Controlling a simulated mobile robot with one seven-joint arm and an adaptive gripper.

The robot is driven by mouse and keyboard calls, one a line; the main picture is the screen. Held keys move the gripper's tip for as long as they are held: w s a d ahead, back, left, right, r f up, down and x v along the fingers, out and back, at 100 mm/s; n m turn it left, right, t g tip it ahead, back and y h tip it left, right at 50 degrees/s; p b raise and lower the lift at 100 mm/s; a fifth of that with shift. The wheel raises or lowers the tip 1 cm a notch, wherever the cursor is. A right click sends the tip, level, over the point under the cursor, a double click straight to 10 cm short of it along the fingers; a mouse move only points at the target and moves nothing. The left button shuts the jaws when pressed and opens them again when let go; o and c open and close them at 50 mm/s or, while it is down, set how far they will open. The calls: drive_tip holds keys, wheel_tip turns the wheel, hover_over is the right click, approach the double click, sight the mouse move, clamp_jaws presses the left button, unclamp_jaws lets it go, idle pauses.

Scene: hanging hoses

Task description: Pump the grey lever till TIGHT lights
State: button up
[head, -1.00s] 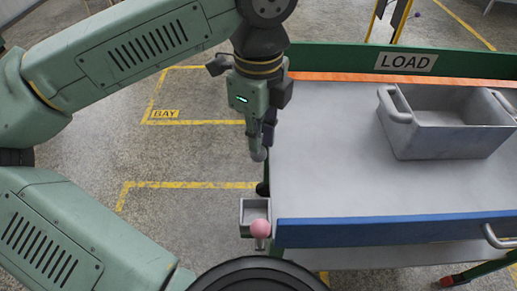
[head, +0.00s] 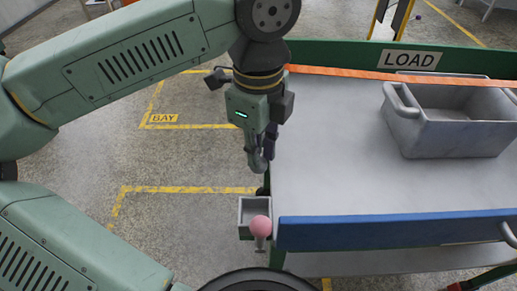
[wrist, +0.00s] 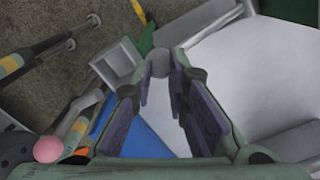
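A pink ball knob (head: 260,226) sits on a short grey stem, seemingly the lever, at the cart's near left corner. The knob also shows at the lower left of the wrist view (wrist: 48,149). A small grey open box (head: 243,217) is beside it; inside the box I see nothing. My gripper (head: 263,156) hangs above and beyond the knob, by the cart's left edge, apart from both. In the wrist view the purple finger pads (wrist: 161,100) stand apart with nothing between them. I cannot make out a TIGHT light.
The grey cart top (head: 330,150) has a blue front edge (head: 390,230) and a green rear rail with a LOAD sign (head: 410,59). An orange strap (head: 340,72) crosses the back. A grey bin (head: 460,140) stands at the right. The floor left of the cart is clear.

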drive_tip(key=shift+f, duration=0.2)
drive_tip(key=shift+s+f+b, duration=0.25)
drive_tip(key=shift+f+b, duration=0.45)
drive_tip(key=shift+b, duration=0.1)
drive_tip(key=shift+s+f+b, duration=0.2)
drive_tip(key=shift+f+b, duration=0.5)
drive_tip(key=shift+b, duration=0.1)
drive_tip(key=shift+f, duration=0.15)
wheel_tip(320, 180, down, 2)
drive_tip(key=b, duration=0.2)
drive_tip(key=shift+b, duration=0.3)
drive_tip(key=shift+w+r+p, duration=0.15)
drive_tip(key=shift+r+p, duration=1.85)
drive_tip(key=shift+r, duration=0.9)
drive_tip(key=shift+w+r+p, duration=0.35)
drive_tip(key=shift+r+p, duration=0.1)
drive_tip(key=shift+r, duration=0.25)
drive_tip(key=shift+w+r+p, duration=0.3)
drive_tip(key=shift+r+p, duration=0.1)
drive_tip(key=shift+r, duration=0.3)
drive_tip(key=shift+w+r+p, duration=0.35)
drive_tip(key=shift+r+p, duration=0.1)
drive_tip(key=shift+r, duration=0.25)
drive_tip(key=shift+f, duration=0.1)
